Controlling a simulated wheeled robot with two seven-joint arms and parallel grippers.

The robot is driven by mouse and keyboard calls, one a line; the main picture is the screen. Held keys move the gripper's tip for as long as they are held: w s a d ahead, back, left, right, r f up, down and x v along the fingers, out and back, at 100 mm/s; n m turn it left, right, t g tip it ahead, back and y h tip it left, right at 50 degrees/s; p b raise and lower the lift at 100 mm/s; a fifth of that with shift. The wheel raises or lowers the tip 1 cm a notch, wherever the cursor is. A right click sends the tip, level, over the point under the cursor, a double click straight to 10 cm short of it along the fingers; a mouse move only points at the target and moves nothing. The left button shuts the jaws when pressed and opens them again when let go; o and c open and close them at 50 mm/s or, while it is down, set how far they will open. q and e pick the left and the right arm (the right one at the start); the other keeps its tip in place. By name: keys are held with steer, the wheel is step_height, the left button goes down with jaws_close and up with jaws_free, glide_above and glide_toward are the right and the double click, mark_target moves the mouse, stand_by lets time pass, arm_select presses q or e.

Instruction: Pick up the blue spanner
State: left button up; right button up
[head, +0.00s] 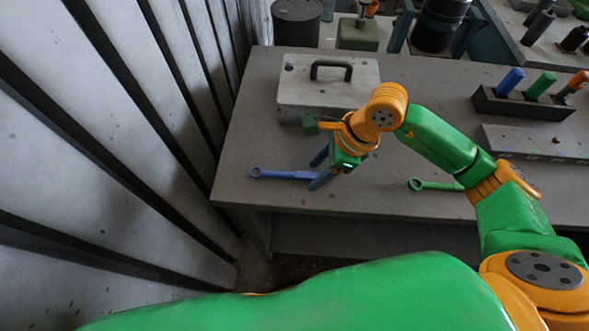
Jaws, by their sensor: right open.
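The blue spanner (285,174) lies flat on the grey table (235,140) near its front left edge. Its ring end points left, and its right end is partly hidden by my right gripper. My right gripper (317,172) is open, with its blue-grey fingers at the right part of the spanner, one on the far side and one on the near side. I cannot tell whether the fingers touch it. My left gripper is not in view.
A white case (300,82) with a black handle stands just behind the gripper. A green spanner (432,185) lies to the right, partly under my arm. A dark block (510,103) holding coloured-handled tools stands at the right. A ribbed wall (110,150) runs along the left.

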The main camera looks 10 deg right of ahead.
steer(key=shift+s, duration=0.15)
jaws_close()
steer(key=shift+r, duration=0.1)
